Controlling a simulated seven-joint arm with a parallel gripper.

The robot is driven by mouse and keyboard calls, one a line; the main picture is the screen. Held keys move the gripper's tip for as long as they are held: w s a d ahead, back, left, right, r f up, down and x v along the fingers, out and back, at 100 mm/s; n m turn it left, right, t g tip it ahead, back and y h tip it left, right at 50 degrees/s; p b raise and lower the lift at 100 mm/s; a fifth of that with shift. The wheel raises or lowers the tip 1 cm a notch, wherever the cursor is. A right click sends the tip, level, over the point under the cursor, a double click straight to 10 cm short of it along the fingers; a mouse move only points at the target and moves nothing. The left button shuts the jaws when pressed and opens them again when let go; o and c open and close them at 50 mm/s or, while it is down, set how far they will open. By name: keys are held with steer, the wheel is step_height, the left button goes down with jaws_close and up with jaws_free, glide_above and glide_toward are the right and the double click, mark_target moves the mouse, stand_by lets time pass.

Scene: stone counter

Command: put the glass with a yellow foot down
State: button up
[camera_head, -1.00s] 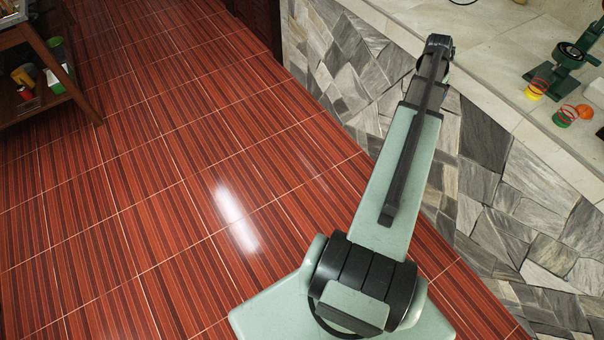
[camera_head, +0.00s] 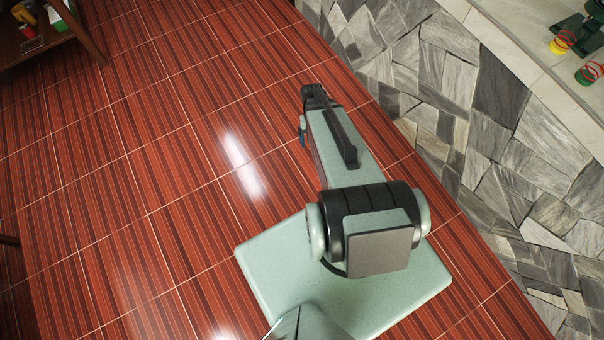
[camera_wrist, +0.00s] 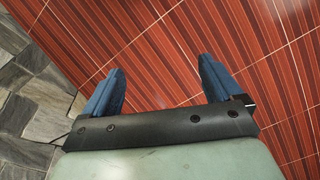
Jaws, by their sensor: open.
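The glass with a yellow foot (camera_head: 558,46) stands on the stone counter (camera_head: 535,60) at the upper right of the head view. It is clear, with red rings. My gripper (camera_wrist: 162,66) shows in the wrist view with its two blue fingers wide apart and nothing between them. Only red floor lies beyond the fingers. In the head view my gripper is mostly hidden by the arm, with a small blue part at its left side. It is over the floor, well away from the glass.
A similar glass with a green foot (camera_head: 586,75) stands close to the yellow-footed one, near the right edge. A dark green device (camera_head: 580,30) is beside them. The counter's stone-clad front (camera_head: 450,95) borders the open floor (camera_head: 150,170). A wooden shelf unit (camera_head: 50,42) is at upper left.

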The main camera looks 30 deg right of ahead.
steer(key=s+a+f+n+g, duration=0.1)
steer(key=s+a+f+n, duration=0.1)
steer(key=s+a, duration=0.6)
steer(key=s+a+f+n+g, duration=0.2)
steer(key=s+a+f+n, duration=0.1)
steer(key=s+a, duration=0.6)
steer(key=shift+s+f+h, duration=0.3)
steer(key=shift+s+f, duration=0.35)
steer(key=shift+s, duration=0.4)
